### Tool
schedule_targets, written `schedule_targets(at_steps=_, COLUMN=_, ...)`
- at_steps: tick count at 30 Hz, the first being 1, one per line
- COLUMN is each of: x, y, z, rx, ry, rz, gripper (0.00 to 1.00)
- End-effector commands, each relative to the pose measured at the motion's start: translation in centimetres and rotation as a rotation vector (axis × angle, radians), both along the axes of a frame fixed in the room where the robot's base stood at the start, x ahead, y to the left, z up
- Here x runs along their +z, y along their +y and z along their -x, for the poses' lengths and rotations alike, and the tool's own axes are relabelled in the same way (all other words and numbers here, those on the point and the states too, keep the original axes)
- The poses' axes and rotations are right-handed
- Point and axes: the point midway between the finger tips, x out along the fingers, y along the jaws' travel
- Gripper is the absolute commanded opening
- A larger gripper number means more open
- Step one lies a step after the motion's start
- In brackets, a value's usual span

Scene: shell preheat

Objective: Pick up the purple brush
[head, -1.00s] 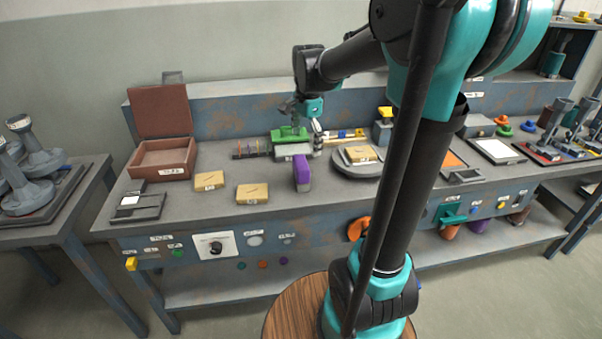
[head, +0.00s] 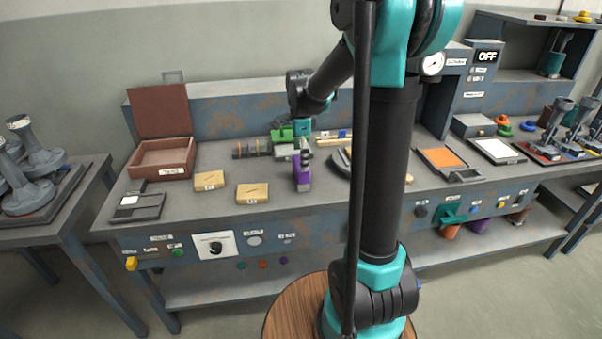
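The purple brush (head: 303,181) stands near the front edge of the workbench, left of my arm's column. Its lower part shows as a purple block, and its upper part is partly hidden by my gripper. My gripper (head: 302,156) points down at the top of the brush, with its fingers at or very near it. The fingers are small in this view, so I cannot tell whether they are open or closed on the brush.
A green-topped block (head: 283,135) stands just behind the gripper. Two tan blocks, one (head: 252,193) nearer the brush, lie to the left. An open brown box (head: 163,158) is farther left. My arm hides part of the round grey plate (head: 341,163) on the right.

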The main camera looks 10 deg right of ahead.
Motion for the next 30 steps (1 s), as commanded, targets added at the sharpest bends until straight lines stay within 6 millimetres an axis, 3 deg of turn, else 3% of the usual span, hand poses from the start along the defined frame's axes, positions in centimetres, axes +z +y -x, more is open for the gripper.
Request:
schedule_targets(at_steps=7, x=-1.6, y=0.0, z=0.0, rx=0.0, ry=0.0, rz=0.0, gripper=1.0)
schedule_targets(at_steps=16, x=-5.4, y=-0.1, z=0.1, rx=0.0, ry=0.0, rz=0.0, gripper=1.0)
schedule_targets(at_steps=26, x=-6.0, y=-0.2, z=0.2, rx=0.0, ry=0.0, rz=0.0, gripper=1.0)
schedule_targets(at_steps=30, x=-6.0, y=-0.2, z=0.2, rx=0.0, ry=0.0, rz=0.0, gripper=0.83)
